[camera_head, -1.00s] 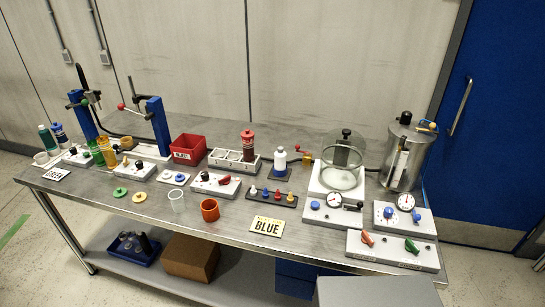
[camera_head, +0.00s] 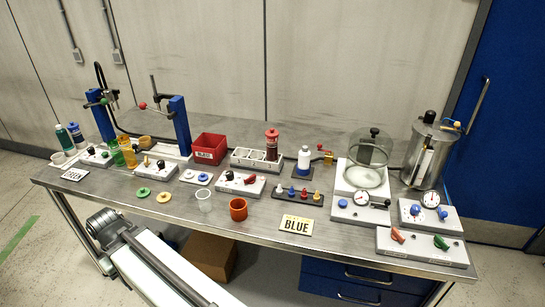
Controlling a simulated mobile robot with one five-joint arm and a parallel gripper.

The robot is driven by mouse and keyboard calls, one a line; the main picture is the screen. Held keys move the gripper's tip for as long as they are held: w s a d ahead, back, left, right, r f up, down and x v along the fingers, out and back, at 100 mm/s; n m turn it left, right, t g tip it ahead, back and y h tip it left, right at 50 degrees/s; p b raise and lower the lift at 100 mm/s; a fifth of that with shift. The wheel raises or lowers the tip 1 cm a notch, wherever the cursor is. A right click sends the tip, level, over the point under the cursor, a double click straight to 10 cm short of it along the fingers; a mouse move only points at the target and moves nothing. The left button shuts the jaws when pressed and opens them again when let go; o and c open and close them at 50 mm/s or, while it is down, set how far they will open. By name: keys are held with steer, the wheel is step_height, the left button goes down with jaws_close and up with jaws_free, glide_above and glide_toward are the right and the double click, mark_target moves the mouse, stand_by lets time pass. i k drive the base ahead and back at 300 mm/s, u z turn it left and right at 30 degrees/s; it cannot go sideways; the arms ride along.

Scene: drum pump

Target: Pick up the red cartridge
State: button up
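The red cartridge (camera_head: 272,145) stands upright at the back middle of the bench. It has a bright red top and a dark red body. Its lower end sits in the right part of a white rack (camera_head: 243,165), whose other round openings look empty. The cartridge's foot is hidden inside the rack. A part of my arm, a white link with a grey joint, shows at the lower left, in front of the bench and well apart from the cartridge. I cannot make out my gripper's fingers in this view.
A red bin (camera_head: 209,149) stands left of the rack. A glass bell jar (camera_head: 369,160) stands farther right.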

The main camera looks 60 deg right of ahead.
mark_target(271, 144)
steer(key=z, duration=0.15)
steer(key=i, duration=1)
steer(key=u, duration=0.1)
